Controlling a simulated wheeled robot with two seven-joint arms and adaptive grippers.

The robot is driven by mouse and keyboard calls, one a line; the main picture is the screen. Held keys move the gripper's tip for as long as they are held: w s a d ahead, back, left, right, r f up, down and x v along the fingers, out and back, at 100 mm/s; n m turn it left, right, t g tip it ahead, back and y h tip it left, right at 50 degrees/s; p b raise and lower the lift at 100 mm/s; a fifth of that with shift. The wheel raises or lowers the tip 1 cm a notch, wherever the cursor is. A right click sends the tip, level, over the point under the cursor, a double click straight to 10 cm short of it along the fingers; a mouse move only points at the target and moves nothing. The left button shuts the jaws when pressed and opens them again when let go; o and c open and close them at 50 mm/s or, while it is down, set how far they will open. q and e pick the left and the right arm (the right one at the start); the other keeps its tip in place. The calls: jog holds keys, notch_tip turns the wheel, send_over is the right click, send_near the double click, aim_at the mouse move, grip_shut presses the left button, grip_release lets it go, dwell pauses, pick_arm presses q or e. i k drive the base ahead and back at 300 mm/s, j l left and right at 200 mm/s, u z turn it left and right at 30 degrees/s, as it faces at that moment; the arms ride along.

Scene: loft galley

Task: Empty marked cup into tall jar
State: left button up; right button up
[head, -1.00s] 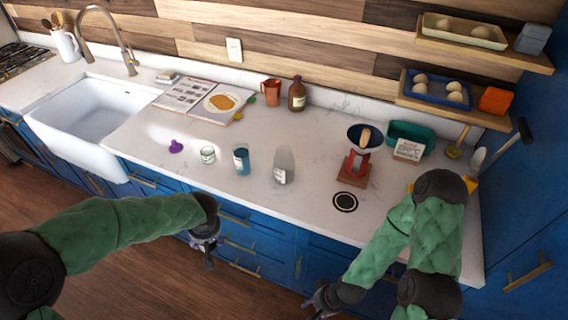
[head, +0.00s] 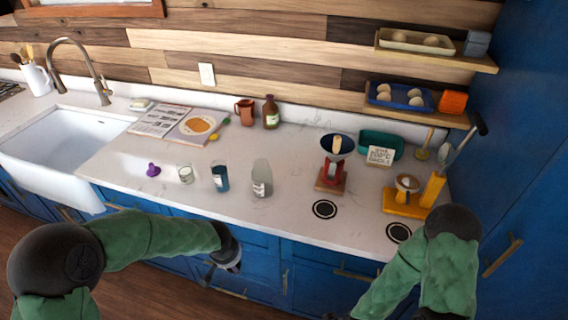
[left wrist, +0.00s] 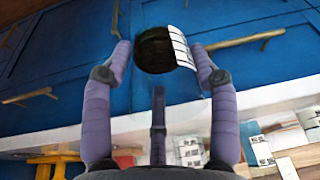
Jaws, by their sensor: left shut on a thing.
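My left gripper (head: 222,270) hangs in front of the counter's front edge. In the left wrist view its purple fingers (left wrist: 160,62) are closed on a cup with a dark brown round mouth (left wrist: 153,50) and a white marked label (left wrist: 182,48). The head view barely shows this cup, as the gripper hides it. A tall clear jar with a white label (head: 262,182) stands upright on the counter. To its left are a blue cup with a label (head: 220,178) and a small white-labelled jar (head: 186,174).
The counter (head: 285,215) is clear right of the tall jar up to a red stand (head: 332,172). A purple item (head: 153,170) and sink (head: 65,145) are left.

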aim_at(262, 174)
jog(key=j+z, duration=0.75)
jog(key=j, duration=0.25)
jog(key=k+j+z, duration=0.2)
jog(key=j+z, duration=0.2)
jog(key=k+j, duration=0.1)
jog(key=j, duration=0.25)
jog(key=k+j, duration=0.15)
jog(key=j, duration=0.25)
jog(key=k+j, duration=0.1)
jog(key=j, duration=0.25)
jog(key=k+j, duration=0.1)
jog(key=j, duration=0.25)
jog(key=z, duration=0.05)
